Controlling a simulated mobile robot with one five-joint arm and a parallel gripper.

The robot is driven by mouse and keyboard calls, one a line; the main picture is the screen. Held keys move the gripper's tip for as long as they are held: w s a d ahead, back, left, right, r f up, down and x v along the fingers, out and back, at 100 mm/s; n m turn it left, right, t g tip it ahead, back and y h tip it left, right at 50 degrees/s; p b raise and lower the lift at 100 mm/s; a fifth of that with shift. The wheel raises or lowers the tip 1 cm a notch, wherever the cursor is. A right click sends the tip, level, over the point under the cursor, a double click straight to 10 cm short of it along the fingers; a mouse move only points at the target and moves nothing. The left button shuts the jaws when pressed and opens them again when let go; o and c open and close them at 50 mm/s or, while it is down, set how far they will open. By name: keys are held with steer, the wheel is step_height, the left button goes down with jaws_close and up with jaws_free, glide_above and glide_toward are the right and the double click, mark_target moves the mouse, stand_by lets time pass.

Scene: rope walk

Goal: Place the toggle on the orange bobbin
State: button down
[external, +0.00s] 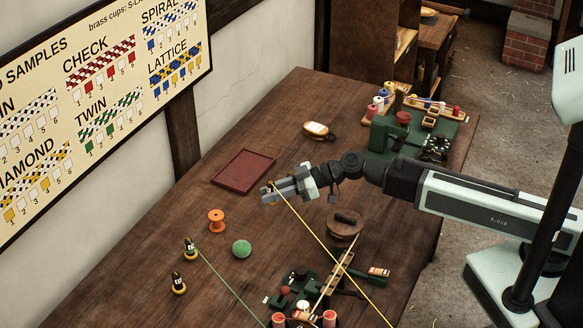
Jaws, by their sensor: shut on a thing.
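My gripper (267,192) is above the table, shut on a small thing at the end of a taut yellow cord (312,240). This looks like the toggle (271,184), but the fingers hide most of it. The orange bobbin (217,221) stands on the table to the left of and below my gripper in the picture, clear of the fingers. Nothing visible sits on the bobbin.
A red tray (243,171) lies behind. A brown disc (345,224) and green machine (299,284) are at right and front.

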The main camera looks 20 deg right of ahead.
steer(key=s+a+g, duration=0.1)
steer(key=s+a, duration=0.1)
steer(key=s, duration=0.2)
steer(key=b, duration=0.2)
glide_above(216, 215)
steer(key=shift+w+a+f+n, duration=0.15)
steer(key=shift+f+n, duration=0.15)
steer(key=shift+f, duration=0.5)
step_height(216, 215, down, 4)
steer(key=b, duration=0.3)
steer(key=shift+r, duration=0.25)
steer(key=shift+f, duration=0.2)
steer(key=c, duration=1.3)
jaws_free()
steer(key=shift+r, duration=0.1)
steer(key=shift+o, duration=0.2)
